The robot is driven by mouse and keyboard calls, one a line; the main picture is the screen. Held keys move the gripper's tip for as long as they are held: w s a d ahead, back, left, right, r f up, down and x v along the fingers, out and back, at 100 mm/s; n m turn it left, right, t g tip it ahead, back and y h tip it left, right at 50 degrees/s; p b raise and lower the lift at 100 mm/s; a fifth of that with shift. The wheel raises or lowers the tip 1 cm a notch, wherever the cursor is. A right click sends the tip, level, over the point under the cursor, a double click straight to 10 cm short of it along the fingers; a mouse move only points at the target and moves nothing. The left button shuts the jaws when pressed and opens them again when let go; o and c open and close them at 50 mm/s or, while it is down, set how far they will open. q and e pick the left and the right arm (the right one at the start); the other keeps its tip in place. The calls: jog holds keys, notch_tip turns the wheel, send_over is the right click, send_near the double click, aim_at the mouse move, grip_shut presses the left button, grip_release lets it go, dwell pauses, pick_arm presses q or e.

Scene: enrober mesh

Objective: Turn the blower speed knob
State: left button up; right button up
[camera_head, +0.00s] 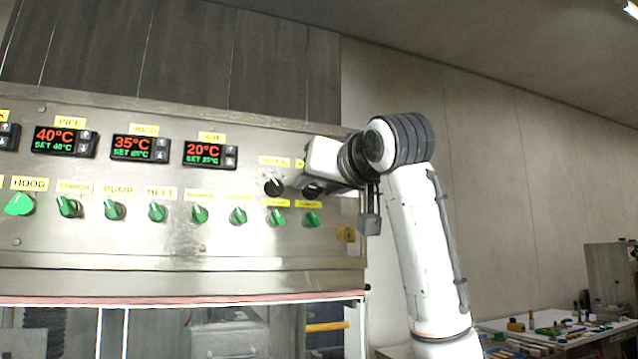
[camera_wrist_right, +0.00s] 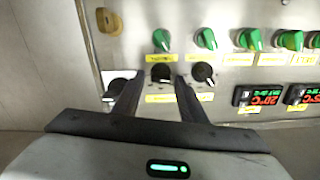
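Black round knobs sit in a row on the steel control panel (camera_head: 130,240). In the head view one black knob (camera_head: 273,187) is clear, and another beside it is partly covered by my right gripper (camera_head: 318,180). In the right wrist view my open fingers (camera_wrist_right: 159,82) stand either side of the middle black knob (camera_wrist_right: 162,72), with nothing clearly gripped. Another black knob (camera_wrist_right: 203,73) is just right of the right finger, and a third (camera_wrist_right: 119,88) is by the left finger. Their labels are too blurred to tell which is blower speed. My left gripper is out of view.
A row of green knobs (camera_head: 200,214) runs close below the black ones. Temperature displays (camera_head: 210,154) are to the left. A yellowish fitting (camera_head: 346,233) is at the panel's lower right. A cluttered table (camera_head: 545,322) stands far right.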

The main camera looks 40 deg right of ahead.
jog(key=c, duration=0.9)
jog(key=shift+o, duration=0.2)
